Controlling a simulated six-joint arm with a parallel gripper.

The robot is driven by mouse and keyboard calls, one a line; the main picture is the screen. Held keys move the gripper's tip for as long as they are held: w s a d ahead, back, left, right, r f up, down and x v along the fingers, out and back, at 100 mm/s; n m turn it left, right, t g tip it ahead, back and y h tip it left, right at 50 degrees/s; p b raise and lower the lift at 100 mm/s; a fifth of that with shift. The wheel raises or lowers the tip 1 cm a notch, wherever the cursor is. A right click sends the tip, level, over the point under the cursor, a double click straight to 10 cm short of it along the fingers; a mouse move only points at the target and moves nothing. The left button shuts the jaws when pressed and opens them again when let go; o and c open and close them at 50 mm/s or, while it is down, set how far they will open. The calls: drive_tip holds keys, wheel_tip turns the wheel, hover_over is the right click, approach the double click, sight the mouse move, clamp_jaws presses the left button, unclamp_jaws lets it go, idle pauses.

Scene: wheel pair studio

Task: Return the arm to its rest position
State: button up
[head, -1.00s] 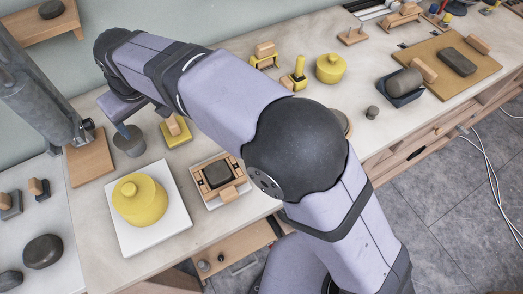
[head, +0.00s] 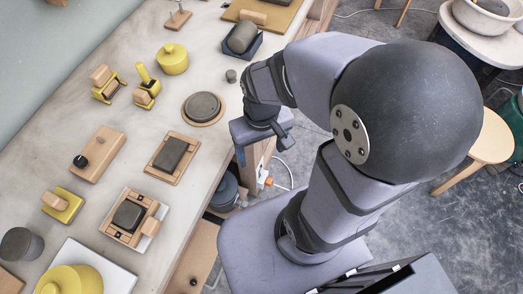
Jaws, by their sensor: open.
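My arm is folded back over my base, with its large dark elbow joint at the right of the head view. My gripper (head: 242,156) hangs below the wrist, just off the front edge of the workbench (head: 210,150). It points downward and is open, with nothing seen in it. The wrist and gripper body partly hide the fingers. No object on the bench touches it.
On the bench lie a round dark disc on a wooden plate (head: 203,107), a framed dark block (head: 172,154), a yellow lidded pot (head: 172,59) and a white tray (head: 112,264). A round wooden stool (head: 490,140) stands on the floor at right.

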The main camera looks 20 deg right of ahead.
drive_tip(key=shift+s+d+f, duration=0.1)
drive_tip(key=shift+s+d, duration=0.15)
drive_tip(key=shift+s, duration=0.15)
drive_tip(key=shift+r+p, duration=0.8)
idle(0.5)
